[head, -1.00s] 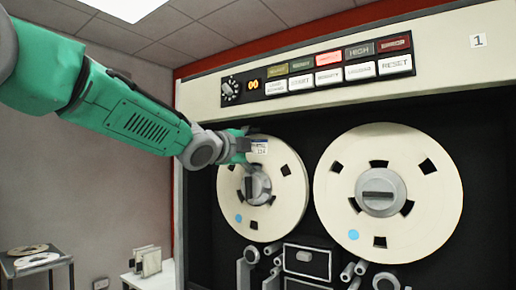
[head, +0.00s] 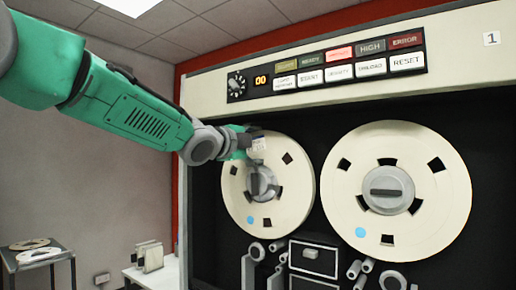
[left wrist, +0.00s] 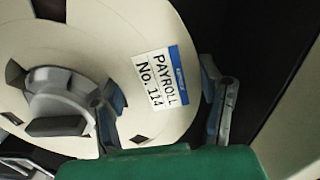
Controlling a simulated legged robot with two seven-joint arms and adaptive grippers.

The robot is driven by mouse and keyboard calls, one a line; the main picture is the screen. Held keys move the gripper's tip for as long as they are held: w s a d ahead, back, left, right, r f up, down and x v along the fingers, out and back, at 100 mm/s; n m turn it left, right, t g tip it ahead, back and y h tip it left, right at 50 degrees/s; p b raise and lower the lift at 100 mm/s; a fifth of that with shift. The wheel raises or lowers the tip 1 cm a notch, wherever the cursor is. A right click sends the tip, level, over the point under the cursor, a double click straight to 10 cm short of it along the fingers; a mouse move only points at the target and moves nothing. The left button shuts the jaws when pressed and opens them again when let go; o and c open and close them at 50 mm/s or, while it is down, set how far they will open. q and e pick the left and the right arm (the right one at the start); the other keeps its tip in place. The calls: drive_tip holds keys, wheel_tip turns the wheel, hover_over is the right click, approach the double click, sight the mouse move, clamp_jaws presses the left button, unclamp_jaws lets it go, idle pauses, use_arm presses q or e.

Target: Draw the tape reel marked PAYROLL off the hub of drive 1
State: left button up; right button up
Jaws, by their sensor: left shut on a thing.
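The cream PAYROLL reel (head: 300,181) sits at the left hub (head: 263,183) of the tape drive marked 1 (head: 491,39). Its label, "PAYROLL No. 114" (left wrist: 160,80), reads clearly in the left wrist view. My left gripper (head: 250,144) is shut on the upper part of this reel. In the left wrist view the gripper (left wrist: 155,78) has one finger beside the hub, the other beyond the outer rim. The grey hub with its bar (left wrist: 57,126) still shows at the reel's centre. Whether the reel stands clear of the hub cannot be told. My right gripper is not in view.
A second cream reel (head: 448,195) is on the right hub (head: 388,189). Guide rollers and a grey box (head: 313,261) lie below. The button panel (head: 330,70) is above. A cart (head: 38,262) with reels and a white table (head: 135,275) stand left.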

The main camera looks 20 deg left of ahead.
use_arm(q)
drive_tip(key=shift+d+r, duration=0.15)
drive_tip(key=shift+r, duration=0.15)
drive_tip(key=shift+b+v, duration=0.5)
drive_tip(key=shift+v, duration=0.9)
drive_tip(key=shift+b+v, duration=0.8)
drive_tip(key=shift+v, duration=1.65)
drive_tip(key=shift+d, duration=0.1)
